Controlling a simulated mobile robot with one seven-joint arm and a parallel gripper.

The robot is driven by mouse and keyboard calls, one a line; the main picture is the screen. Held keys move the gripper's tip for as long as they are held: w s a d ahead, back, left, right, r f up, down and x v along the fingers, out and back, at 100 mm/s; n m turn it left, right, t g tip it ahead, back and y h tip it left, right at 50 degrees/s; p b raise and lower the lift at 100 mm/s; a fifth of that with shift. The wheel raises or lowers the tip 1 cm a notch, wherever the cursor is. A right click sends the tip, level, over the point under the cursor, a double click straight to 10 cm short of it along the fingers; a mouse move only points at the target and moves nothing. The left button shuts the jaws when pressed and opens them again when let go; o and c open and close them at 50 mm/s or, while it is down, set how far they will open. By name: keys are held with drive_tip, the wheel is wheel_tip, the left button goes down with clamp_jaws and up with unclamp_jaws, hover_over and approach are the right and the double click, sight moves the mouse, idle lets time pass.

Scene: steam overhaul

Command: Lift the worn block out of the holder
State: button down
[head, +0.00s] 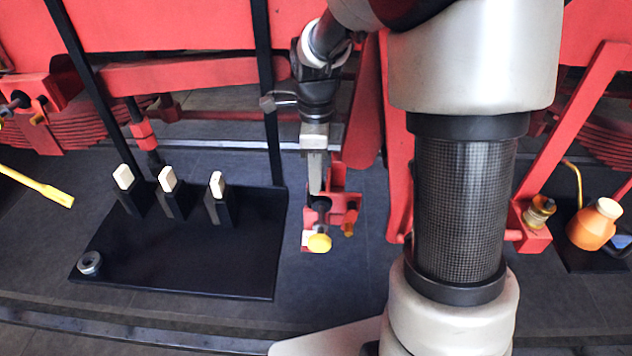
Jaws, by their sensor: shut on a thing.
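My gripper (316,188) points down at a red holder (340,207) just right of the black tray. It is shut on a dark piece (319,203), which I take to be the worn block. The block sits at the red holder, mostly covered by the fingers. I cannot tell whether it is still seated or raised. A yellow knob (319,243) is at the holder's front, and an orange part (349,229) is at its right.
A black tray (240,270) carries three upright black stands with cream blocks (167,178) and a grey ring (90,263). A yellow bar (40,187) is at far left. An orange can (594,224) and brass knob (538,210) are at right. Red framework is behind.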

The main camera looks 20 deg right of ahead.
wheel_tip(320, 180, up, 12)
drive_tip(key=w+a, duration=0.2)
drive_tip(key=a, duration=0.6)
drive_tip(key=w+a, duration=0.3)
drive_tip(key=a, duration=0.6)
drive_tip(key=shift+w, duration=0.3)
drive_tip(key=shift+a, duration=0.1)
drive_tip(key=r+p, duration=0.1)
drive_tip(key=s+r+p, duration=0.1)
drive_tip(key=r, duration=0.1)
drive_tip(key=s+r+p, duration=0.1)
drive_tip(key=shift+a+r, duration=0.3)
drive_tip(key=shift+r, duration=0.1)
idle(0.3)
